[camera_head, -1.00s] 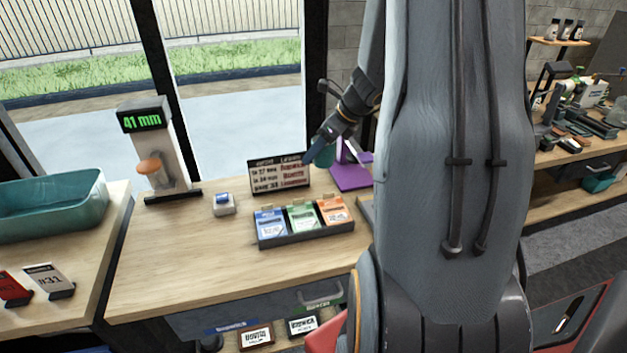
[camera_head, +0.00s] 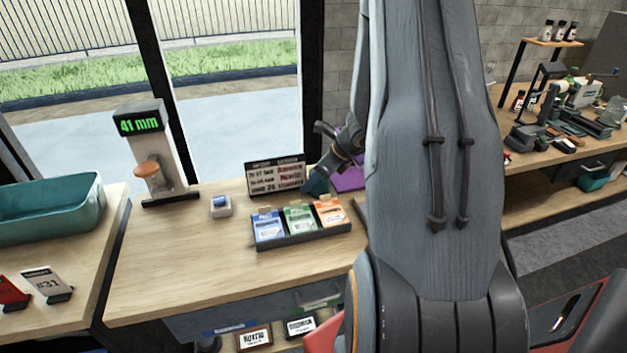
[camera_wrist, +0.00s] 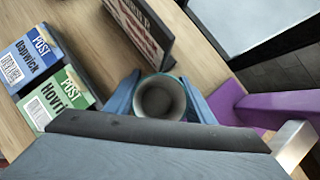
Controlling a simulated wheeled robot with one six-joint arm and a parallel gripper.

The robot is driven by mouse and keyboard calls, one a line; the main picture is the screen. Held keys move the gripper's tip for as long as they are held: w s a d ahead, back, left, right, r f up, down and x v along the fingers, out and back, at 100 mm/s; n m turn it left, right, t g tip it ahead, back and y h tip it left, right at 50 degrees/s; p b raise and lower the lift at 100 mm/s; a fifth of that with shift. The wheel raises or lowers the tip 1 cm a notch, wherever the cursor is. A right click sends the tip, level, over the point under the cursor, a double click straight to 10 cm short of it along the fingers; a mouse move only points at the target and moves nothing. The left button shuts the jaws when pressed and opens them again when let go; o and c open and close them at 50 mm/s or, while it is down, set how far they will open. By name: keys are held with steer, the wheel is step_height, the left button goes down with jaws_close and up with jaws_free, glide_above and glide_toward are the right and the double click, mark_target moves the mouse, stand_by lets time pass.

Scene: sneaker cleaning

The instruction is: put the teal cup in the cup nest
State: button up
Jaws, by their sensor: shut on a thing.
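My gripper (camera_head: 318,184) is low over the back of the wooden table, in front of the right end of the small sign. In the wrist view my gripper (camera_wrist: 160,100) has its two blue fingers closed on either side of the teal cup (camera_wrist: 160,97). I look into the cup's round, greyish inside; a little teal shows at its rim. In the head view I cannot clearly tell the cup from the fingers. I cannot make out a cup nest for certain; a purple stand (camera_head: 349,181) is just right of the gripper, partly behind my arm.
A dark tray (camera_head: 305,238) of blue, green and orange cards stands in front of my gripper. The lettered sign (camera_head: 275,177) is close on the left. A display reading 41 mm (camera_head: 141,123) and a small white box (camera_head: 220,206) are further left. The front-left tabletop is clear.

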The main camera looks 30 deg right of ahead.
steer(key=shift+f, duration=0.1)
steer(key=o, duration=1)
